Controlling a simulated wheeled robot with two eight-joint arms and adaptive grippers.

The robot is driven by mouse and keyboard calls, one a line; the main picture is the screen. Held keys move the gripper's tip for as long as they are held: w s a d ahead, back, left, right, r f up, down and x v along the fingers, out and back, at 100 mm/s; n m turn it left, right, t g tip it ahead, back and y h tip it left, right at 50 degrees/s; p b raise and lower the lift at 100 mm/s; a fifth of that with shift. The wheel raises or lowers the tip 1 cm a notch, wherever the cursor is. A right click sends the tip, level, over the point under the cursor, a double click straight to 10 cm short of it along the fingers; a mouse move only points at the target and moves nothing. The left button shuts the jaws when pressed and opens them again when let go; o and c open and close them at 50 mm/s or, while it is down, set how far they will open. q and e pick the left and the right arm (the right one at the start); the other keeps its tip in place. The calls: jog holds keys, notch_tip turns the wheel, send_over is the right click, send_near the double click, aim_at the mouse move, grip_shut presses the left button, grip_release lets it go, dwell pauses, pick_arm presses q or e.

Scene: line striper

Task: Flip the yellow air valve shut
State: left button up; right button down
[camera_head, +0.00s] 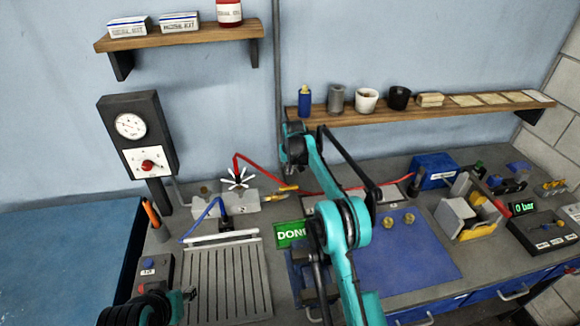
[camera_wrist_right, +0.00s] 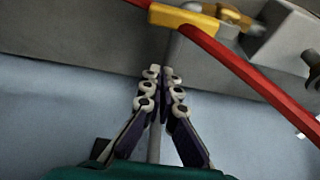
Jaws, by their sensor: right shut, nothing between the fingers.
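The yellow air valve handle (camera_head: 283,188) lies at the back of the bench beside the grey fitting, left of my raised right arm. In the right wrist view the yellow handle (camera_wrist_right: 183,18) is at the top, beside a brass fitting and a red hose. My right gripper (camera_wrist_right: 163,73) is shut and empty. Its fingertips point toward the yellow handle and appear just below it in that picture; I see no contact. In the head view its fingertips are not clear. A dark part of my left arm (camera_head: 140,308) shows at the lower left; its fingers cannot be made out.
The red hose (camera_head: 330,190) runs along the back of the bench. A gauge panel (camera_head: 138,135) and wall shelf (camera_head: 430,108) are behind.

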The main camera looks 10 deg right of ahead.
aim_at(285, 188)
jog(key=x, duration=0.3)
jog(key=shift+s, duration=0.7)
jog(key=shift+s+r+b, duration=0.15)
jog(key=shift+s+b, duration=0.15)
jog(key=shift+s, duration=1.05)
